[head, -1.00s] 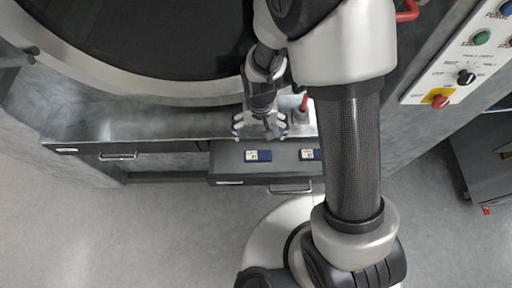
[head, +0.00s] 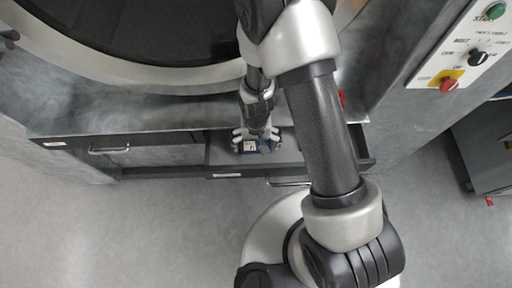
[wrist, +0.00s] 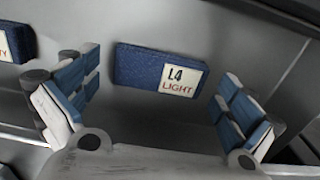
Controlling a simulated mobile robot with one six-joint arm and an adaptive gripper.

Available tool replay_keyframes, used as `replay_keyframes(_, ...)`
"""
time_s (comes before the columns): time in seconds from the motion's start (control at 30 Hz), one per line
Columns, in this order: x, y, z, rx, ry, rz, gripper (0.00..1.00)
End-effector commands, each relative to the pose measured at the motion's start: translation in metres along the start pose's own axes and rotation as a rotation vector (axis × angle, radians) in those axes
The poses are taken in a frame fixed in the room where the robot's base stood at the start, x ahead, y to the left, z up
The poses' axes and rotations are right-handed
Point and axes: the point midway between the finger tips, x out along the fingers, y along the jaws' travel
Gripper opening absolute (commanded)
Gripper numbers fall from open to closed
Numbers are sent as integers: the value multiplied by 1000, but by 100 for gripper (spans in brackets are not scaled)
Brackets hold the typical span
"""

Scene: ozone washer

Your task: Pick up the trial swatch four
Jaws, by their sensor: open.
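A dark blue swatch with a white label reading "L4 LIGHT" (wrist: 145,66) lies flat in the open drawer. In the wrist view it sits between and beyond my open fingers, apart from both. My gripper (wrist: 153,108) is open and empty, with blue-grey pads facing each other. In the head view my gripper (head: 257,137) is low over the drawer, and its fingers partly cover a blue swatch with a pale label (head: 249,147). The exact height above the swatch cannot be told.
A second blue labelled swatch (wrist: 14,43) is cut off at the wrist view's left edge. The open grey drawer (head: 222,160) has a raised front edge. A closed drawer (head: 75,150) is to its left. A control panel (head: 462,55) is at upper right.

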Motion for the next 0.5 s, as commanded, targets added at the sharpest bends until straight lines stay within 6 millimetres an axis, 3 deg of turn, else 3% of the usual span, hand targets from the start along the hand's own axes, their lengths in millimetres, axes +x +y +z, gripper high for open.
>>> replay_keyframes(0.23,4,0,-1,1,2,0,100)
replay_keyframes(0.5,4,0,0,1,1,0,83)
